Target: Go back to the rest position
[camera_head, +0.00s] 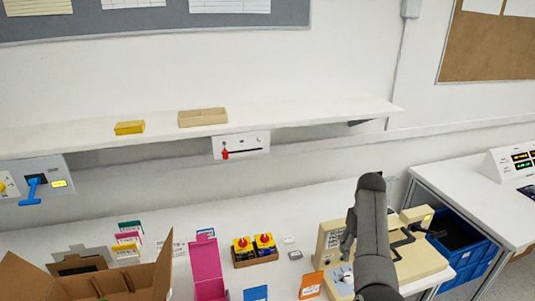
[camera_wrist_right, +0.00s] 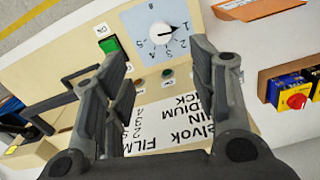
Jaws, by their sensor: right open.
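The beige machine (camera_head: 330,237) stands on the table at the lower right in the head view, partly hidden by my right arm. Its front panel shows in the right wrist view with a white rotary knob (camera_wrist_right: 161,34) on a light blue dial plate (camera_wrist_right: 138,22). The knob's black pointer is near the mark 1. My right gripper (camera_head: 346,243) is over the machine. In the right wrist view the right gripper (camera_wrist_right: 158,75) has its fingers wide apart with nothing between them; the knob shows beyond them, apart from both. My left gripper is not in view.
A wall shelf (camera_head: 300,110) runs above. A blue crate (camera_head: 465,245) is at the right. The table's middle back is clear.

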